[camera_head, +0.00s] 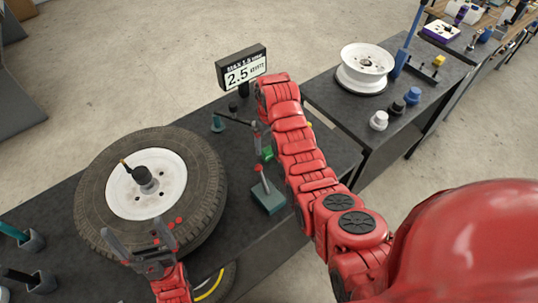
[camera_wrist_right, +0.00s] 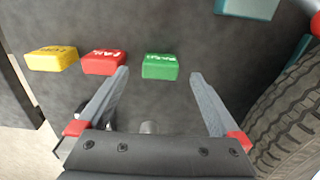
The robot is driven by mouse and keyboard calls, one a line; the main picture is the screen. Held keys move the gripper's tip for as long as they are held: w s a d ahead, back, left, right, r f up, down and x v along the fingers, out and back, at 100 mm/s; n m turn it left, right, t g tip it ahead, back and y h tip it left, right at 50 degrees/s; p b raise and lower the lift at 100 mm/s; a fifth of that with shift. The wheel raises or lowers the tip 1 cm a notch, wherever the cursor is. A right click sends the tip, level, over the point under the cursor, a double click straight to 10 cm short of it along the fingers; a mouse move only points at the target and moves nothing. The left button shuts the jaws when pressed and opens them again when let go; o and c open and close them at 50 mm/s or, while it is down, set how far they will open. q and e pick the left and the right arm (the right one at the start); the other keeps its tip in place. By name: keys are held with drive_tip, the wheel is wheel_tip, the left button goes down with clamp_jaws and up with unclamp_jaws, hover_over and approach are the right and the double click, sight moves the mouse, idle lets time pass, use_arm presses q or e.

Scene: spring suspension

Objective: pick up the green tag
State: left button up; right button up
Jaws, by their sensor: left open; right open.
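The green tag (camera_wrist_right: 159,67) lies flat on the dark table in the right wrist view, with white lettering on top. It sits ahead of and between the fingertips of my right gripper (camera_wrist_right: 158,75), which is open and empty. In the head view the green tag (camera_head: 267,153) shows just left of my right arm. My right gripper is mostly hidden behind its own arm there. My left gripper (camera_head: 137,238) is open and empty, over the near edge of the tire.
A red tag (camera_wrist_right: 103,63) and a yellow tag (camera_wrist_right: 52,59) lie left of the green one. A tire on a white rim (camera_head: 88,200) fills the table's left. A teal block (camera_head: 268,197) with a red-knobbed lever and a display (camera_head: 242,70) stand nearby. A white rim (camera_head: 365,66) sits on another table.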

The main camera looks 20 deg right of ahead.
sight(269, 148)
wheel_tip(269, 148, down, 2)
drive_tip(key=shift+w+a+f+p, duration=0.1)
drive_tip(key=shift+f+p, duration=0.1)
drive_tip(key=shift+p, duration=0.9)
drive_tip(key=shift+f, duration=1.1)
drive_tip(key=c, duration=1.4)
drive_tip(key=shift+w+r, duration=0.1)
drive_tip(key=shift+r, duration=0.05)
